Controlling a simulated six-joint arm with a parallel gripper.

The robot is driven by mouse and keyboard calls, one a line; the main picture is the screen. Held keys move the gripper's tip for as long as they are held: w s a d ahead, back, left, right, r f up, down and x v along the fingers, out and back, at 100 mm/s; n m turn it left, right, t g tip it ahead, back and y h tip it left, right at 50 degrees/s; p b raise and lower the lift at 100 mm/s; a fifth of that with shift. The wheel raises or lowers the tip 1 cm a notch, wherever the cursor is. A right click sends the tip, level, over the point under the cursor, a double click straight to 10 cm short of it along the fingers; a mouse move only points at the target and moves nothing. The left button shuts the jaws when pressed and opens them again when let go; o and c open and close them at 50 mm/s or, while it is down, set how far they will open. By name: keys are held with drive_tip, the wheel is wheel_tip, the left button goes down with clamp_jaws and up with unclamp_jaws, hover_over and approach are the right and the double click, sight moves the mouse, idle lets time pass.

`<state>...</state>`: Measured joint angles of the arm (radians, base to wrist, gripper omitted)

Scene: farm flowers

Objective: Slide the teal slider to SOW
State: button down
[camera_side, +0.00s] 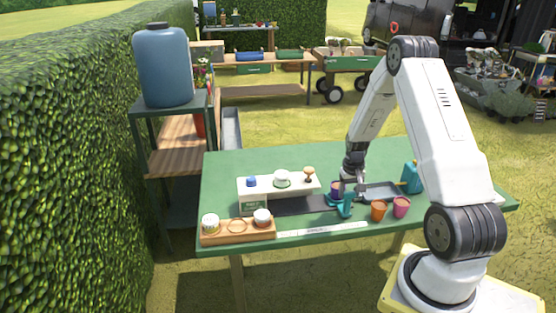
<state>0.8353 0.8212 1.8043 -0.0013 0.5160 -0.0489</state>
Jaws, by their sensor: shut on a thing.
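A teal piece (345,210), which looks like the slider, is near the front middle of the green table, at the right end of a dark strip (298,206). My gripper (349,196) points down at it and is shut on it, as far as this small view shows. The fingertips are partly hidden. A white strip (322,230) with faint lettering lies along the table's front edge. Its lettering is too small to read, so I cannot tell which mark is SOW.
A white shelf (252,188) with a blue item, a white cup and a mushroom-like item stands behind the dark strip. A wooden tray (238,236) with cups is front left. Orange (378,211) and pink (401,207) pots and a teal can (412,177) are right.

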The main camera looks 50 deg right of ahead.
drive_tip(key=w+a, duration=1.4)
drive_tip(key=shift+w+a, duration=0.25)
unclamp_jaws()
drive_tip(key=shift+a, duration=0.1)
drive_tip(key=shift+r, duration=0.1)
wheel_tip(320, 180, up, 8)
idle(0.5)
